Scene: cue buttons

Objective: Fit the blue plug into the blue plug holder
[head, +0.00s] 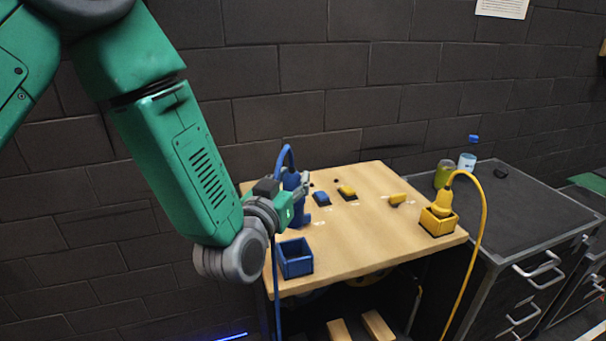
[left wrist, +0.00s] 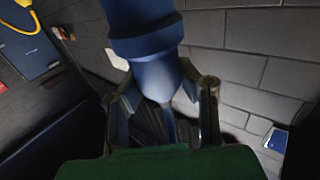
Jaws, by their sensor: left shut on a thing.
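My left gripper (head: 296,192) is shut on the blue plug (head: 291,180), which it holds upright near the table's left edge. The plug's blue cable loops up from its top and hangs down at the left edge. In the left wrist view, the blue plug (left wrist: 146,38) sits between the two fingers of my left gripper (left wrist: 160,95). The blue plug holder (head: 296,262), an open box, stands on the table nearer the front left edge; the plug is apart from it, farther back. My right gripper is not in view.
The wooden table (head: 350,240) bears a blue button (head: 321,198), a yellow button (head: 347,192) and another yellow piece (head: 396,200). A yellow plug (head: 441,203) stands in a yellow holder (head: 437,224) at the right. A dark cabinet (head: 530,210) stands beside the table. The table's middle is clear.

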